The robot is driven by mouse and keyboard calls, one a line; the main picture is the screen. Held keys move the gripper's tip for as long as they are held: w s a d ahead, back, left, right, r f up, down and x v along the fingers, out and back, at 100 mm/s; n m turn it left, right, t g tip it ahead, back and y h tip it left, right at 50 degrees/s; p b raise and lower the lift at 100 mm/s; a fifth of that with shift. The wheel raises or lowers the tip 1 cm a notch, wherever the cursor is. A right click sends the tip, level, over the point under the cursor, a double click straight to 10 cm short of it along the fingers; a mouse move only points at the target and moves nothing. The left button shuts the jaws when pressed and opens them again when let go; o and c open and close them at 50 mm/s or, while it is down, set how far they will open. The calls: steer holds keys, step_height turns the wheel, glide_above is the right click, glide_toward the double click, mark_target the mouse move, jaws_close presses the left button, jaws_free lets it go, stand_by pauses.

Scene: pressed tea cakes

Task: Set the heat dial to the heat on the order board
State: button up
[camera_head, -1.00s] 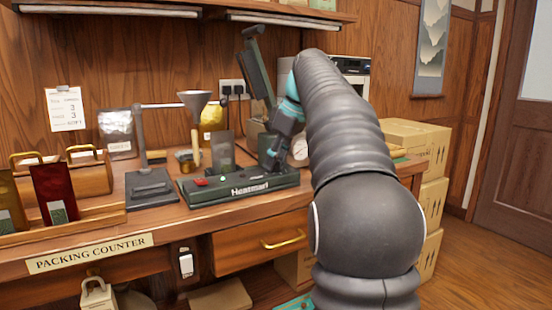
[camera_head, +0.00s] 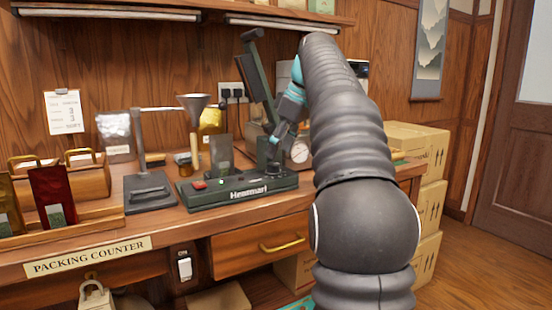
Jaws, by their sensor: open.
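The dark green heat sealer (camera_head: 240,194), lettered with a name like "Heatmark", sits on the packing counter with its tall lever arm (camera_head: 258,80) raised. A red switch (camera_head: 199,185) and a small light (camera_head: 222,181) show on its left top. I cannot make out the heat dial; it may be behind my gripper. My gripper (camera_head: 273,152) points down over the right part of the sealer, open, with nothing seen in it. Whether it touches the sealer I cannot tell. The order board (camera_head: 66,112) hangs on the back wall at left; its last line may read "SOFT", but the print is blurred.
A funnel stand (camera_head: 150,190) is left of the sealer, and a round gauge (camera_head: 300,152) is right of my gripper. Pouches (camera_head: 52,195) stand in a rack at left. Cartons (camera_head: 420,150) are stacked at right. The counter's front strip is clear.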

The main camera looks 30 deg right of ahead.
steer(key=shift+v, duration=1.65)
